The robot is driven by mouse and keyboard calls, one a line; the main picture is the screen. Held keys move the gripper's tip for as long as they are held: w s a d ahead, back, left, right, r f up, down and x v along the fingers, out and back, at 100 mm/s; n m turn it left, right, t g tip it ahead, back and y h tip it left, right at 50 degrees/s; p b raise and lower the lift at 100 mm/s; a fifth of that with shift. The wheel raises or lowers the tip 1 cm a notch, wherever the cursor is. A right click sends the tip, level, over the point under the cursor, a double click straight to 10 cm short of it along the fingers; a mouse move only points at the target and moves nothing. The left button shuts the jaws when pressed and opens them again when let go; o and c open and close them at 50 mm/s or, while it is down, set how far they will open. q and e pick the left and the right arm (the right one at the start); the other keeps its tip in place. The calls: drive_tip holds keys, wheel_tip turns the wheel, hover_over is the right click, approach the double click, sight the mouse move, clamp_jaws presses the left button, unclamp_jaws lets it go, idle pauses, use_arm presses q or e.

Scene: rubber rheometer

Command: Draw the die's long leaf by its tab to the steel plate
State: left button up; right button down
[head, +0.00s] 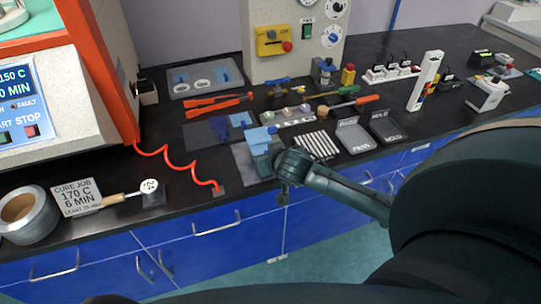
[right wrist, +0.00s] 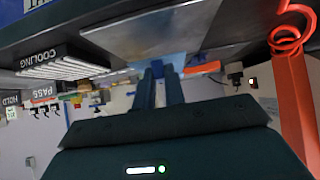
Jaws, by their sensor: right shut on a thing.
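My right gripper (head: 262,146) reaches in from the right and is low over the grey steel plate (head: 243,166) at the bench's front edge. A light blue piece (head: 259,134), apparently the die's leaf, shows at its fingertips, over the plate. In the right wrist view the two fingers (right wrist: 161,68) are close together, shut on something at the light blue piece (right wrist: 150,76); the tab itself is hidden. A darker blue die part (head: 240,119) lies behind on a dark mat (head: 203,137). My left gripper is not in view.
A red coiled hose (head: 180,165) runs on the left. Orange-handled tongs (head: 215,105) and a grey tray (head: 190,89) lie behind.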

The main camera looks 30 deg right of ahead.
drive_tip(key=shift+f+b, duration=0.45)
drive_tip(key=shift+f, duration=0.5)
drive_tip(key=shift+f+b, duration=0.4)
drive_tip(key=shift+f, duration=0.3)
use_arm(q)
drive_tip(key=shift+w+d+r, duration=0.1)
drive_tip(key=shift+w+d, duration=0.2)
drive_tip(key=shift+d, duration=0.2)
use_arm(e)
drive_tip(key=shift+f, duration=0.2)
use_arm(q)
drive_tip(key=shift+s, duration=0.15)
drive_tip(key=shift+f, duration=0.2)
use_arm(e)
drive_tip(key=c, duration=1.4)
unclamp_jaws()
